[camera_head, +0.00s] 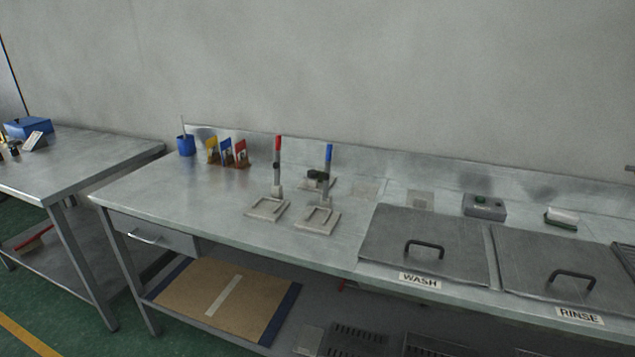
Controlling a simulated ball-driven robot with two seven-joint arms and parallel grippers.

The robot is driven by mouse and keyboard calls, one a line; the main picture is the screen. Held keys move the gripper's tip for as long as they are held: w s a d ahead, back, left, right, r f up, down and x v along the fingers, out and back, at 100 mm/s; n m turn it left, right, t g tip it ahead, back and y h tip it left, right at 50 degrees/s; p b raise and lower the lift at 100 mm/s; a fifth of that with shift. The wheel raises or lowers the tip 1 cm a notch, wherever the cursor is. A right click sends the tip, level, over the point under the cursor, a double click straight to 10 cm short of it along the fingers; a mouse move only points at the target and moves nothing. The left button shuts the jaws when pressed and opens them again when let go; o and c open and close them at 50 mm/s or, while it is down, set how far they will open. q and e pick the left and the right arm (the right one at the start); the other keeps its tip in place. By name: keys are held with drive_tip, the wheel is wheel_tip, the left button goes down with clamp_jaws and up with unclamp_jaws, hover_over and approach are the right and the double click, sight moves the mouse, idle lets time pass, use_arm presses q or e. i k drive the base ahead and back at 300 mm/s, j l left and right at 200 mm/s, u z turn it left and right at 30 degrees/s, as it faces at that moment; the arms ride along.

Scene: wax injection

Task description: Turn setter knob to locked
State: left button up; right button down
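Two upright setter-like stands are on the steel bench: one with a red-topped post (278,146) and one with a blue-topped post (329,155). Each post rises from a pale, notched base plate on the bench top. A small dark part shows on the side of the red-topped post. A dark green piece (317,175) sits behind and between the posts. I cannot tell which small part is the setter knob or whether it is locked. Neither of my grippers is in view.
Closed WASH (425,240) and RINSE (565,270) lids with black handles fill the bench's right. A blue cup (186,145) and coloured cards (227,151) stand at the back left. The front left bench top is clear.

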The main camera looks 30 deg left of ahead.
sight(312, 173)
drive_tip(key=j+z, duration=0.1)
drive_tip(key=j, duration=0.4)
drive_tip(key=k+j, duration=0.1)
drive_tip(key=j, duration=0.35)
drive_tip(key=j+z, duration=0.15)
drive_tip(key=j, duration=0.35)
drive_tip(key=k, duration=0.05)
